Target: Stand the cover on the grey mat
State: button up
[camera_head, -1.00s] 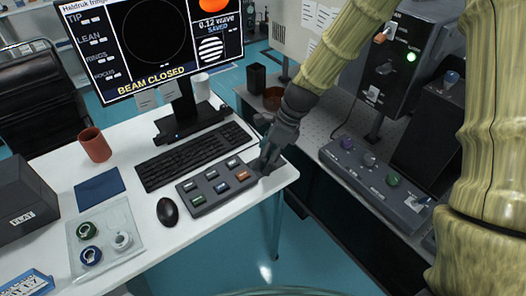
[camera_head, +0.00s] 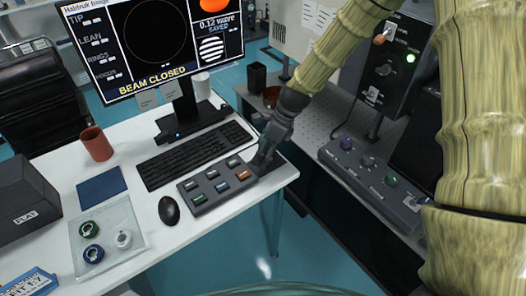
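My gripper (camera_head: 261,165) points down at the right end of the white desk, beside the button box (camera_head: 217,184). Its fingers are small and dark here, and I cannot tell whether they are open or hold anything. A dark flat patch (camera_head: 273,166) shows on the desk just beside the fingers; it may be the grey mat, partly hidden by my gripper. I cannot make out the cover for certain in this view.
On the desk are a keyboard (camera_head: 194,156), a mouse (camera_head: 169,210), a red-brown cup (camera_head: 96,144), a blue mat (camera_head: 101,186), a clear tray (camera_head: 106,256) with rings and a monitor (camera_head: 152,40). A control box (camera_head: 370,170) stands on the perforated table at right.

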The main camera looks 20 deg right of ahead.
jog(key=shift+f, duration=0.1)
jog(key=o, duration=0.9)
jog(key=b+v, duration=0.1)
jog(key=v, duration=1.1)
